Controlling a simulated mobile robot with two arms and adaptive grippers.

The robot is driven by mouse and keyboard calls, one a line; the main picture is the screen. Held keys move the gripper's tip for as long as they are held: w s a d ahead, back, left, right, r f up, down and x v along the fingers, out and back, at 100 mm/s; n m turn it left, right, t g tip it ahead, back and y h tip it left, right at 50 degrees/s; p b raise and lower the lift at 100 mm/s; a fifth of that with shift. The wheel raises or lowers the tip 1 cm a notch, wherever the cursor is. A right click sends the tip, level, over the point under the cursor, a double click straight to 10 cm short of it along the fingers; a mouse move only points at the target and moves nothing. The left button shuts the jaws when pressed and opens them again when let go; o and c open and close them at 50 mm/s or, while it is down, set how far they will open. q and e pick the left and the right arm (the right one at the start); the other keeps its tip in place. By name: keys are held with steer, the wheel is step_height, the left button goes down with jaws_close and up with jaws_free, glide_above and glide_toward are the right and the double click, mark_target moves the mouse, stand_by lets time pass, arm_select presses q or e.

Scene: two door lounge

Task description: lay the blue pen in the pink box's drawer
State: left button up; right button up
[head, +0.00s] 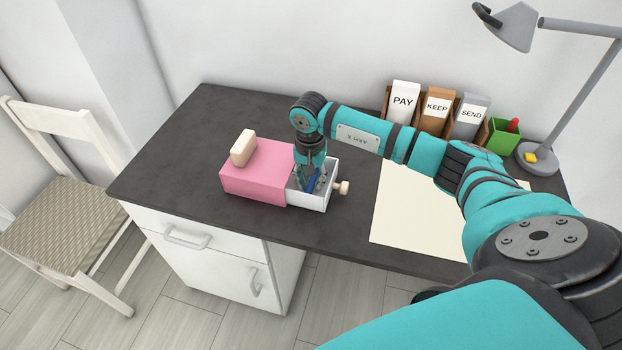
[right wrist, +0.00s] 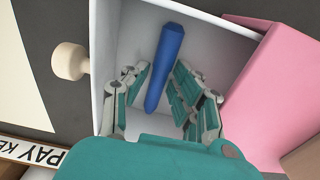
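The pink box (head: 258,178) stands on the dark desk. Its white drawer (head: 310,201) is pulled out to the right and has a cream knob (head: 342,188); the drawer also shows in the right wrist view (right wrist: 215,42). The blue pen (right wrist: 167,55) is inside the drawer, tilted in the picture; in the head view it is mostly hidden by my gripper. My right gripper (right wrist: 160,95) reaches down into the drawer, with one finger on each side of the pen. Gaps show between the fingers and the pen, so it is open. My left gripper is not in view.
A cream block (head: 243,148) sits on the pink box. A pale sheet (head: 405,215) lies right of the drawer. PAY, KEEP and SEND holders (head: 437,110), a green cup (head: 502,135) and a lamp (head: 575,90) stand behind. The desk's left side is clear.

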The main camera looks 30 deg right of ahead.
mark_target(310, 182)
steer(key=shift+r, duration=0.2)
step_height(310, 182, up, 12)
steer(key=b, duration=0.1)
steer(key=shift+a, duration=0.15)
